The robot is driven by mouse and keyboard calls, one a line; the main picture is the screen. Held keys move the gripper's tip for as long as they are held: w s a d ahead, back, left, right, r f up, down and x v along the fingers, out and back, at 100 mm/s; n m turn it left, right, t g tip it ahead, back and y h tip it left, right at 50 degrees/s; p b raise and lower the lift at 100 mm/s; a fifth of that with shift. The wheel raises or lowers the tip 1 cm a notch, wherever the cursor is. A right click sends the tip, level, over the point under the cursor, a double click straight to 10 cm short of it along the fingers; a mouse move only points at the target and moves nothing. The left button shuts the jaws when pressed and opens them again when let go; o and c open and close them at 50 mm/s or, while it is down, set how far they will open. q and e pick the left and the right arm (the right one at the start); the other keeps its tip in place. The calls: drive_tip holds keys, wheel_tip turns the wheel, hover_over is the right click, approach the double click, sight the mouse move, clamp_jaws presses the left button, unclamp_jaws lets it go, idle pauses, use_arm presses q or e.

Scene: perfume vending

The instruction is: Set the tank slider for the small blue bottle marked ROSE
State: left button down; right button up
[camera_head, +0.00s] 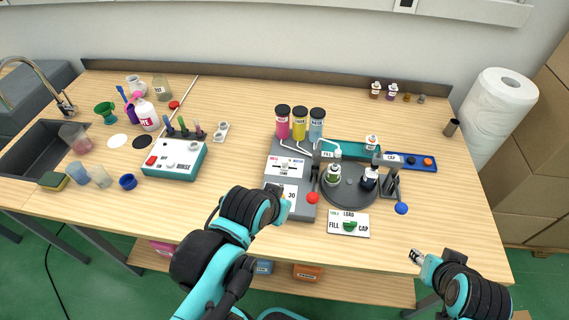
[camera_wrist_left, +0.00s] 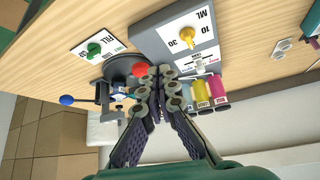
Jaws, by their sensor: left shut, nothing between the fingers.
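The tank slider (camera_head: 285,168) is a white labelled panel with a small knob on the grey dispenser, in front of the tanks; it also shows in the left wrist view (camera_wrist_left: 200,66). A dark blue bottle (camera_head: 369,181) with a white label stands on the round turntable (camera_head: 350,195); its lettering is too small to read. My left gripper (camera_head: 278,192) is shut and empty over the dispenser's front part, nearer the front than the slider. In the left wrist view its fingertips (camera_wrist_left: 163,72) meet beside a red ball knob. My right gripper (camera_head: 416,256) is off the table's front right; its jaws are unclear.
Pink (camera_head: 283,122), yellow (camera_head: 300,123) and blue (camera_head: 317,124) tanks stand behind the slider. A yellow dial (camera_wrist_left: 185,36) marked 10 and 30 ML is on the dispenser. A red ball (camera_head: 313,198) and a blue-knobbed lever (camera_head: 401,208) stick out near the turntable.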

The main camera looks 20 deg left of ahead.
use_arm(q)
drive_tip(key=c, duration=1.6)
unclamp_jaws()
drive_tip(key=shift+w+r, duration=0.1)
drive_tip(key=shift+r, duration=0.05)
drive_tip(key=shift+c, duration=0.2)
drive_tip(key=o, duration=0.3)
drive_tip(key=shift+g, duration=0.7)
drive_tip(key=w+r, duration=0.1)
drive_tip(key=w, duration=0.1)
drive_tip(key=w+a+r+p, duration=0.1)
drive_tip(key=w+r, duration=0.1)
drive_tip(key=shift+a, duration=0.15)
drive_tip(key=n+g+p, duration=0.1)
drive_tip(key=g+p, duration=0.4)
drive_tip(key=g, duration=0.1)
hover_over(285, 159)
drive_tip(key=f, duration=0.6)
drive_tip(key=shift+d, duration=0.25)
drive_tip(key=shift+y, duration=0.3)
drive_tip(key=f+b, duration=0.2)
drive_tip(key=f, duration=0.6)
drive_tip(key=shift+a+f, duration=0.1)
drive_tip(key=shift+a, duration=0.1)
clamp_jaws()
